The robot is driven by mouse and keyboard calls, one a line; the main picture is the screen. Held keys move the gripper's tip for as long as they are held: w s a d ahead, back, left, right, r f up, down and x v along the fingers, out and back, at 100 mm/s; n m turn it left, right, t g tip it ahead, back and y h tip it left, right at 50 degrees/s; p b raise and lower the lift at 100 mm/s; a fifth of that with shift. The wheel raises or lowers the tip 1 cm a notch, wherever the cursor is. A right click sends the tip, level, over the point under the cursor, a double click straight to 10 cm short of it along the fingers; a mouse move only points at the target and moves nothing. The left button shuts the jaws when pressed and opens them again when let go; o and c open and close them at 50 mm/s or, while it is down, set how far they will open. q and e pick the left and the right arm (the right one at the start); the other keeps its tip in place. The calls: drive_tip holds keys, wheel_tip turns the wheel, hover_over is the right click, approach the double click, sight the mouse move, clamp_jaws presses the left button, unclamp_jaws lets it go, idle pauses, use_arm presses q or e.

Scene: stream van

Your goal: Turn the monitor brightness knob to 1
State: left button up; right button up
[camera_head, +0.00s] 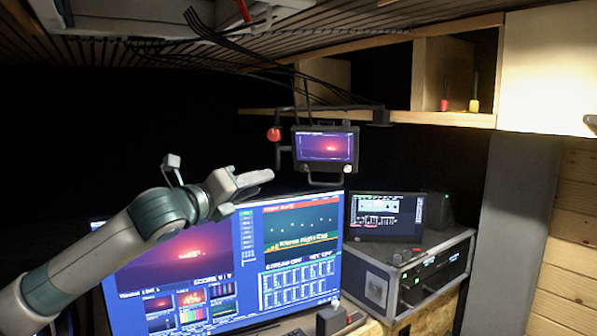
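A small monitor (325,146) in a dark frame hangs from a black arm under the shelf, showing a purple and red picture. A small pale knob-like part (347,168) sits at its lower right corner; its setting is too small to read. A red round knob (273,134) is on the mount left of the monitor. My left gripper (266,177) points right, in front of the large screen's top edge, below and left of the small monitor. It appears apart from the monitor. Its fingers overlap in this side view, so their opening is unclear. My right gripper is out of view.
A large screen (300,245) fills the lower middle. A smaller display (385,214) stands on a metal rack unit (420,270) at right. A wooden shelf (440,118) and hanging black cables (290,80) are above.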

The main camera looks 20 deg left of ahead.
sight(302, 169)
use_arm(q)
drive_tip(key=p+x, duration=0.7)
drive_tip(key=x, duration=0.9)
drive_tip(key=shift+w+d+p, duration=0.2)
drive_tip(key=shift+w+p, duration=0.2)
drive_tip(key=shift+w, duration=0.3)
clamp_jaws()
